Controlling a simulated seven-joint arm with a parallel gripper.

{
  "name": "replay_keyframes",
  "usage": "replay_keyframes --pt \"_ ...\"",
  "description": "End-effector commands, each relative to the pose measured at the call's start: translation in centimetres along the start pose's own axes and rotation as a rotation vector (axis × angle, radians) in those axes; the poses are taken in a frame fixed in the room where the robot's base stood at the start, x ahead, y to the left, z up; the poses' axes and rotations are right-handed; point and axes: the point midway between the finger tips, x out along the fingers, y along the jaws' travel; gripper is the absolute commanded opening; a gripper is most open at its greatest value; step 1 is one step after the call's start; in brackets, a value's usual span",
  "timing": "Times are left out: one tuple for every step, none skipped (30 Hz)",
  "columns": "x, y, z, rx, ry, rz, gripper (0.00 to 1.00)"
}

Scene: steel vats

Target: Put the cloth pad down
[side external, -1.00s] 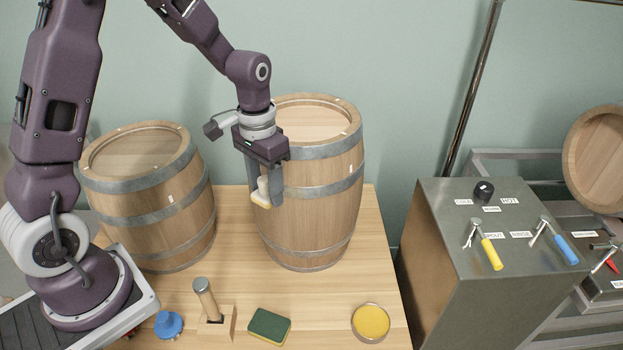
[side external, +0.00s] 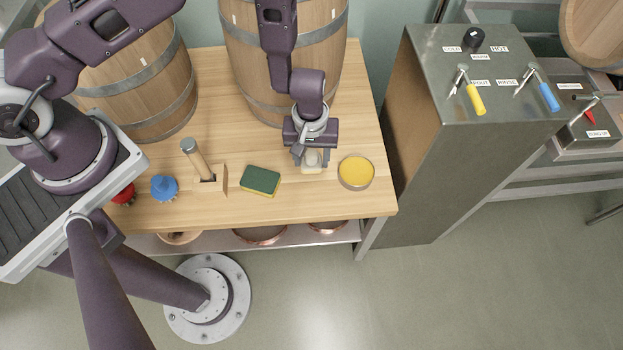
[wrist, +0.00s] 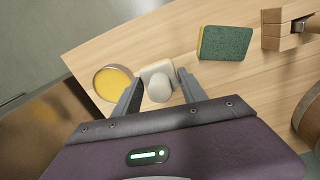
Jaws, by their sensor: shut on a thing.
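The cloth pad (side external: 312,168) is a pale cream pad with a rounded whitish knob on top. My gripper (side external: 311,158) is shut on it, low at the tabletop between the green sponge and the yellow dish. In the wrist view the cloth pad (wrist: 158,72) sits between the two fingers of my gripper (wrist: 160,88), with the knob between them. I cannot tell whether the pad's underside touches the wood.
The yellow round dish (side external: 356,172) is close on the right, and the green sponge (side external: 260,181) lies to the left. A barrel (side external: 250,60) stands behind.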

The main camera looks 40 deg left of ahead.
Motion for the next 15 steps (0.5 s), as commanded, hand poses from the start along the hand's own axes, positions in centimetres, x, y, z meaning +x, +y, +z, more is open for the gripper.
replay_keyframes --pt "1.4 -0.2 0.1 -0.006 -0.004 -0.002 0.03" --pt "2.2 -0.2 0.1 -0.006 -0.004 -0.002 0.03" --pt "3.0 -0.1 0.1 -0.005 -0.003 -0.001 0.03" --pt "3.6 -0.1 0.1 -0.003 -0.003 -0.001 0.03" --pt "4.0 -0.1 0.1 -0.003 -0.003 0.0 0.03" --pt "4.6 -0.1 0.1 -0.003 -0.002 -0.001 0.03" --pt "5.2 -0.1 0.1 -0.003 -0.001 0.0 0.03" --pt "5.8 -0.1 0.1 -0.003 -0.002 -0.001 0.03" --pt "6.8 -0.2 0.1 -0.003 -0.003 -0.001 0.03" --pt "7.3 -0.2 0.1 -0.002 -0.003 0.0 0.03" --pt "7.8 -0.1 0.1 -0.002 -0.002 0.0 0.03" --pt "8.4 -0.1 0.1 -0.002 -0.002 0.0 0.03" --pt "8.7 -0.1 0.0 -0.002 -0.001 0.001 0.03" --pt "8.9 -0.1 0.0 -0.001 -0.001 0.001 0.03" --pt "9.0 -0.1 0.0 -0.001 0.0 0.001 0.03"
